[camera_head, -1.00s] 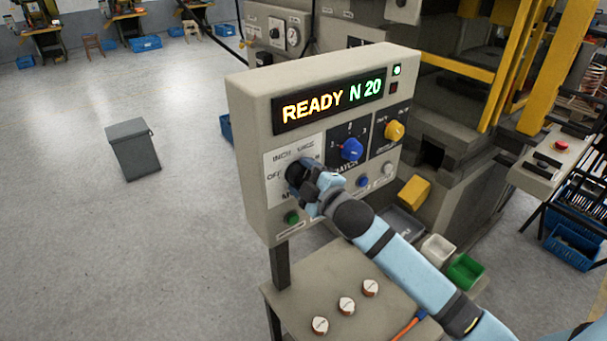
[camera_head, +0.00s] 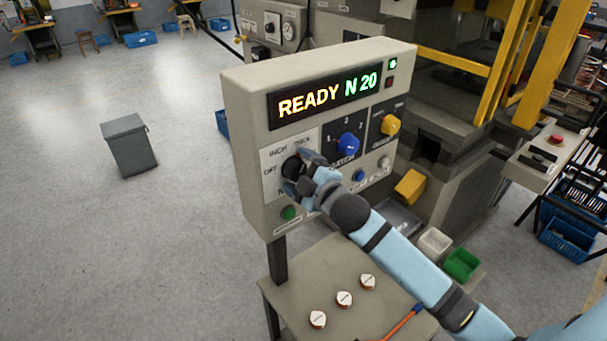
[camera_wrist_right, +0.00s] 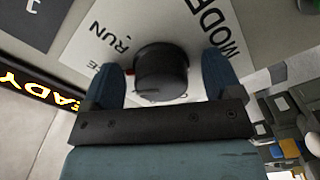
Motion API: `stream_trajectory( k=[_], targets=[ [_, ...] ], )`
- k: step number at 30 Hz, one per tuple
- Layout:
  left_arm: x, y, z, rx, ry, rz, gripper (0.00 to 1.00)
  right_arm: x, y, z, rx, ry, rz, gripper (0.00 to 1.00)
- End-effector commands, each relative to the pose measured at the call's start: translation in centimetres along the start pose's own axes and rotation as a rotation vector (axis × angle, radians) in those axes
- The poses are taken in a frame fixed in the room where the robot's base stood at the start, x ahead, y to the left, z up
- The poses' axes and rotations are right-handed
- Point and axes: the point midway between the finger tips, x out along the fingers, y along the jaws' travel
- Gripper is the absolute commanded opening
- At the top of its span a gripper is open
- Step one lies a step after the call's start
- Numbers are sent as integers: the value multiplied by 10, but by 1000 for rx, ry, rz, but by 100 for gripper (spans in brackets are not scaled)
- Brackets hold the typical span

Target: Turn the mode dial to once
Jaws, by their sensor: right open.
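The mode dial is a black round knob (camera_head: 291,167) on a white plate at the left of the grey control panel (camera_head: 245,105). Its plate carries "INCH", "OFF" and other lettering partly hidden by my gripper. In the right wrist view the dial (camera_wrist_right: 161,72) sits between the fingers, with "RUN" and "MODE" readable on the plate (camera_wrist_right: 165,25). My right gripper (camera_head: 298,172) is open at the dial, one finger on each side; it also shows in the right wrist view (camera_wrist_right: 165,85). Gaps show beside the knob. My left gripper is not in view.
The lit display (camera_head: 327,97) reads "READY N 20". A blue knob (camera_head: 348,145), a yellow knob (camera_head: 390,124) and a green button (camera_head: 289,213) are close by on the panel. A small table (camera_head: 285,265) with several round pieces stands below. Open floor lies left.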

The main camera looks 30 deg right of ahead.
Motion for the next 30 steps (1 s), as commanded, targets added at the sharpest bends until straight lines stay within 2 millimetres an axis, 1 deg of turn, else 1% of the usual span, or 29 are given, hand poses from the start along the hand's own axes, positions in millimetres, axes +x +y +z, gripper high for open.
stream_trajectory(
  k=[2,5,8,15,18,21,24,30],
  targets=[
    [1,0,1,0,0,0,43,-4,-1,1,0,-1,-1,85],
    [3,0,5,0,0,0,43,-15,-2,2,-1,-1,-1,85],
    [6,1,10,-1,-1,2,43,-35,-4,2,-1,0,-2,85],
    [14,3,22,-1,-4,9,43,-92,-4,2,0,-1,-3,85],
    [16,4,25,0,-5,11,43,-111,-3,2,-1,0,-2,85],
    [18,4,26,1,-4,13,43,-124,-2,1,0,-1,-2,85],
    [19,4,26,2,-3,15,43,-133,-1,1,0,0,-1,85],
    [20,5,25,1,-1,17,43,-138,0,0,0,0,0,85]
  ],
)
